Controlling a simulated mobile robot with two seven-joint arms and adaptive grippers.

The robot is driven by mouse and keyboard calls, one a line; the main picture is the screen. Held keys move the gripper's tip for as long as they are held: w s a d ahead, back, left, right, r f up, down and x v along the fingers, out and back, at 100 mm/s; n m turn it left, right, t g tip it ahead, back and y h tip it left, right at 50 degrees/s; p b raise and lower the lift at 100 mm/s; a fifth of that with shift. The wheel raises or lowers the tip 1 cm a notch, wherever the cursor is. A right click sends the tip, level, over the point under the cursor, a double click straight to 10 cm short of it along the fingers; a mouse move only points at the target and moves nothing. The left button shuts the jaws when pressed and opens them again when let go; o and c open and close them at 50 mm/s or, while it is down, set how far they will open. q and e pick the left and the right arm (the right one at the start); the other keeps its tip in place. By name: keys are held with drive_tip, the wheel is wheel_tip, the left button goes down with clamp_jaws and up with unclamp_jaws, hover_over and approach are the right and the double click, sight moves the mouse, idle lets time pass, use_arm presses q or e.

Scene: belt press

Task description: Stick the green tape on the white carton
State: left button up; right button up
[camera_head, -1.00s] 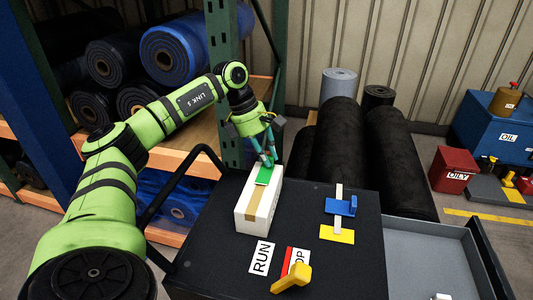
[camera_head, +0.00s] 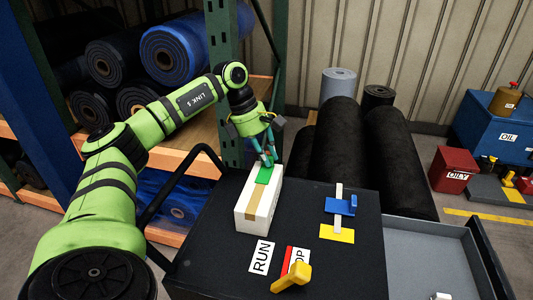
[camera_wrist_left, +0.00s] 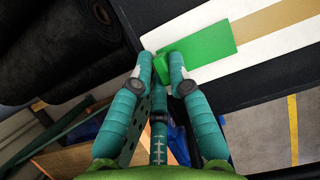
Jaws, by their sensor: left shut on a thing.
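The white carton (camera_head: 256,213) stands on the black table top, with a tan strip along its top. The green tape (camera_head: 263,176) lies over the far end of the carton's top; in the left wrist view the tape (camera_wrist_left: 212,44) lies flat across that end, with a folded-up end by the fingers. My left gripper (camera_head: 267,160) is at the carton's far end. Its teal fingers (camera_wrist_left: 165,62) are shut on the tape's near end. Whether the whole tape touches the carton cannot be told. My right gripper is not in view.
A blue piece on a white strip (camera_head: 340,206) and a yellow card (camera_head: 337,234) lie right of the carton. RUN and red-edged labels and a yellow handle (camera_head: 292,279) are in front. A grey tray (camera_head: 436,255) lies at right.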

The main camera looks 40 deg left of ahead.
use_arm(q)
drive_tip(key=shift+f, duration=0.15)
drive_tip(key=o, duration=0.9)
drive_tip(key=shift+a+r, duration=0.2)
drive_tip(key=shift+r, duration=0.3)
drive_tip(key=v, duration=1.1)
drive_tip(key=shift+s, duration=0.1)
drive_tip(key=p+v, duration=0.7)
drive_tip(key=p, duration=0.1)
